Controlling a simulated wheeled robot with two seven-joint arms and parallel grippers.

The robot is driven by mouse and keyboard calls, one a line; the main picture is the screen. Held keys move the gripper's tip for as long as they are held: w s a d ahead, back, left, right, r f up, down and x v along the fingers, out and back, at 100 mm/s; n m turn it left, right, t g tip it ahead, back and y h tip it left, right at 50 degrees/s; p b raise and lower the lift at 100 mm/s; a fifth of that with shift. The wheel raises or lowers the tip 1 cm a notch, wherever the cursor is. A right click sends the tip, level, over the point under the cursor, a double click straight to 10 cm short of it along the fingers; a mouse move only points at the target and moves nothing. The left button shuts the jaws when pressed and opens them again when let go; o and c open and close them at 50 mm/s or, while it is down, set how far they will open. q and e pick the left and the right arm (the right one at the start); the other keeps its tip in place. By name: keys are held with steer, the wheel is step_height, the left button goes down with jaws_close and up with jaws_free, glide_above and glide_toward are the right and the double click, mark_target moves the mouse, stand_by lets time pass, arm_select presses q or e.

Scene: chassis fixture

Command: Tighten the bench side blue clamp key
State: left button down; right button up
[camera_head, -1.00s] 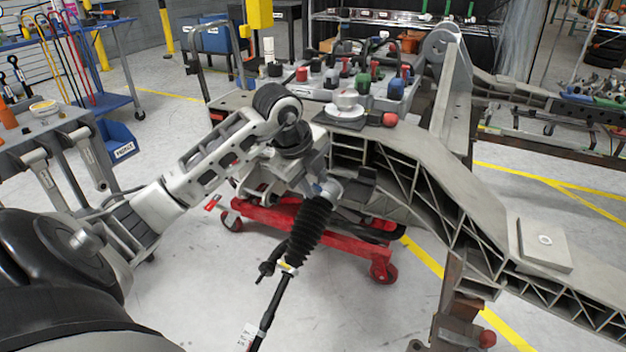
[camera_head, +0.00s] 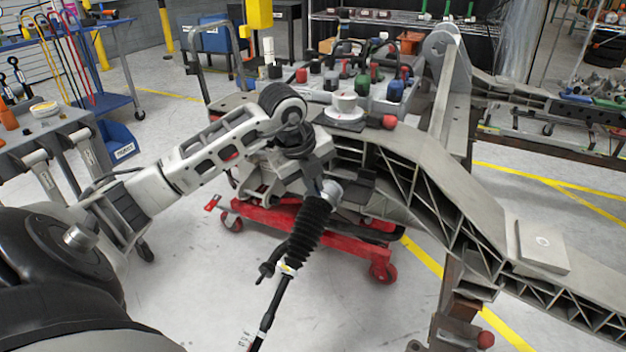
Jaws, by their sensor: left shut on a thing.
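My left arm reaches in from the left, and its left gripper (camera_head: 324,184) points down at the chassis fixture, beside the top of a black ribbed boot (camera_head: 313,223). The gripper is shut, and its fingertips are small and partly merged with the grey fittings there. The blue clamp key is at the fingertips but hidden, so I cannot make out its handle or angle. The grey chassis beam (camera_head: 425,190) runs from behind the gripper to the lower right. My right gripper is not in view.
A red wheeled stand (camera_head: 300,240) is under the fixture. A tray of colored-capped tools (camera_head: 350,85) and a white round part (camera_head: 345,105) stand behind the gripper. A blue tool cart (camera_head: 85,75) is at the far left.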

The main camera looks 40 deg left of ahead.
arm_select(q)
steer(key=m, duration=0.3)
steer(key=shift+w+r+m, duration=0.1)
steer(key=shift+r+m, duration=0.05)
steer(key=shift+m, duration=0.15)
steer(key=m, duration=0.2)
steer(key=shift+m+g+y+p, duration=0.3)
steer(key=shift+p, duration=0.1)
steer(key=m, duration=0.3)
steer(key=m+y, duration=0.1)
steer(key=m, duration=0.3)
steer(key=shift+d, duration=0.1)
steer(key=m, duration=0.6)
steer(key=shift+d+y+b, duration=0.1)
steer(key=shift+y+b, duration=0.3)
steer(key=m, duration=0.4)
steer(key=shift+m+b, duration=0.3)
steer(key=shift+b, duration=0.1)
steer(key=shift+d+m+y, duration=0.1)
steer(key=shift+m+y, duration=0.2)
steer(key=shift+m, duration=1.2)
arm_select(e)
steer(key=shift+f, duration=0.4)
arm_select(q)
steer(key=shift+b, duration=0.3)
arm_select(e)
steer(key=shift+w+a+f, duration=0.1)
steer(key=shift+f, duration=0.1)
